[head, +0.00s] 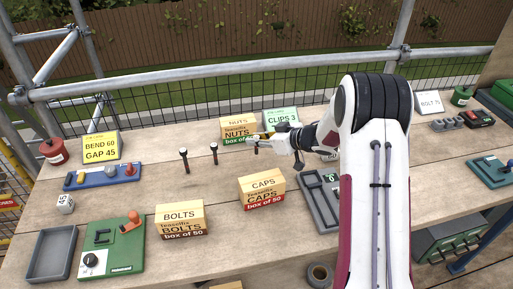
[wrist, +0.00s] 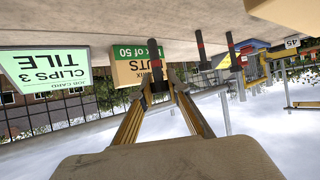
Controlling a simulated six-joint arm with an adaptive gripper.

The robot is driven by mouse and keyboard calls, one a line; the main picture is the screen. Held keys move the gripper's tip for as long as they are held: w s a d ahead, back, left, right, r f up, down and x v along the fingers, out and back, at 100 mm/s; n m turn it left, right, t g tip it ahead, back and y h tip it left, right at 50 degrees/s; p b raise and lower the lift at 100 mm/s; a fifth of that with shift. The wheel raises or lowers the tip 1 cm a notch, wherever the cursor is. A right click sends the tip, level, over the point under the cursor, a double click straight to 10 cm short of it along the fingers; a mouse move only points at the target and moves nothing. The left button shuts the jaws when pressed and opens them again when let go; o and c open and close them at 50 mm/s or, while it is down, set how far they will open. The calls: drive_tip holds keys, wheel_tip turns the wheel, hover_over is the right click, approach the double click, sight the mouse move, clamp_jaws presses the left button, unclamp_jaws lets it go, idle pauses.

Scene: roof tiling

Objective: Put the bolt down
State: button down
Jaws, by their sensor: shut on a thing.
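My gripper (head: 258,138) is over the far middle of the bench, in front of the nuts box and left of my arm. It is shut on a dark bolt (head: 256,148), small and partly hidden here. In the wrist view the dark bolt (wrist: 157,82) shows between the fingertips (wrist: 162,88). Two other dark bolts stand upright on the bench, one at the left (head: 185,161) and one nearer my gripper (head: 214,154). They also show in the upside-down wrist view (wrist: 201,52). I cannot tell whether the held bolt touches the bench.
The nuts box (head: 238,130) and green clips card (head: 281,116) stand close behind my gripper. The caps box (head: 262,188) and bolts box (head: 180,220) stand nearer. A grey tray (head: 318,200) lies right of the caps box. Bare bench lies around the standing bolts.

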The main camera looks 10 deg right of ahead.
sight(257, 148)
drive_tip(key=shift+f, duration=1.85)
drive_tip(key=shift+f, duration=0.15)
drive_tip(key=c, duration=1.9)
unclamp_jaws()
drive_tip(key=shift+s+d+r, duration=0.25)
drive_tip(key=shift+s+r, duration=0.05)
drive_tip(key=shift+r, duration=0.05)
drive_tip(key=v, duration=1.1)
drive_tip(key=shift+s, duration=0.1)
